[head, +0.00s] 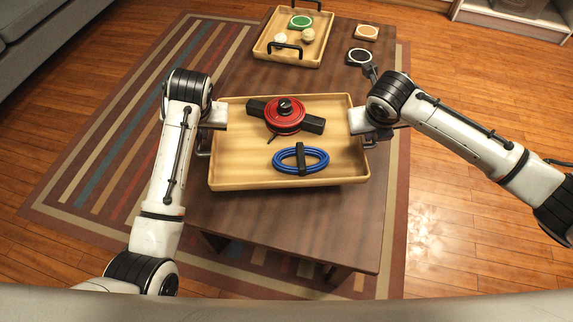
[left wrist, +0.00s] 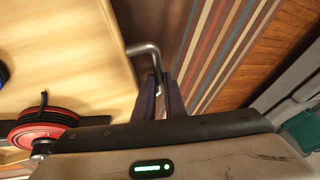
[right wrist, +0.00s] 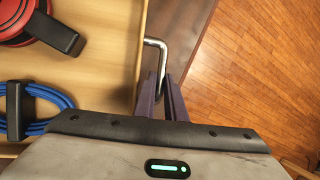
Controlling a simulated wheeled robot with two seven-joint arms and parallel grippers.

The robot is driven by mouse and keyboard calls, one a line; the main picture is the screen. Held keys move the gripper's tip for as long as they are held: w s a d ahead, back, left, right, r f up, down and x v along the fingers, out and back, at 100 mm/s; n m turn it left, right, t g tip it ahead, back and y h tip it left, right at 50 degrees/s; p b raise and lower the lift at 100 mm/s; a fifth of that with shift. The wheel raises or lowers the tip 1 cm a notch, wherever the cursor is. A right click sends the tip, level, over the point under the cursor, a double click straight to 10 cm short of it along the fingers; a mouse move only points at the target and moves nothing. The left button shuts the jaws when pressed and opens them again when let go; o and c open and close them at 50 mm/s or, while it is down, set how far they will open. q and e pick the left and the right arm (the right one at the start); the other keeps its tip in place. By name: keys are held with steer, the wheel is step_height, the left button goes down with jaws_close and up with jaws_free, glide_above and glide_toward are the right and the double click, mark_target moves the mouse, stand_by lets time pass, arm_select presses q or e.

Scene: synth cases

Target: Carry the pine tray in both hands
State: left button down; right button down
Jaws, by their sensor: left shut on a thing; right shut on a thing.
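The pine tray (head: 235,175) is at the middle of the head view, over the low brown table. It holds a red round thing with black arms and a black knob (head: 285,115) and a coiled blue cable with a black strap (head: 300,160). My left gripper (head: 204,140) is at the tray's left side, its fingers (left wrist: 158,97) shut on the metal handle (left wrist: 150,50). My right gripper (head: 371,130) is at the right side, its fingers (right wrist: 163,97) shut on the other metal handle (right wrist: 160,50). Whether the tray touches the table is hard to tell.
A second wooden tray (head: 262,48) with black handles, a green-topped thing and pale round things stands at the table's far end. Two small coasters (head: 366,32) (head: 360,56) lie beside it. The table's near end (head: 290,230) is bare. A striped rug (head: 110,140) lies below.

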arm_select(q)
steer(key=shift+f, duration=0.65)
arm_select(e)
steer(key=shift+a+f, duration=0.1)
steer(key=shift+f, duration=0.55)
arm_select(q)
steer(key=shift+f+b, duration=0.1)
steer(key=shift+b, duration=0.25)
arm_select(e)
steer(key=shift+f, duration=0.1)
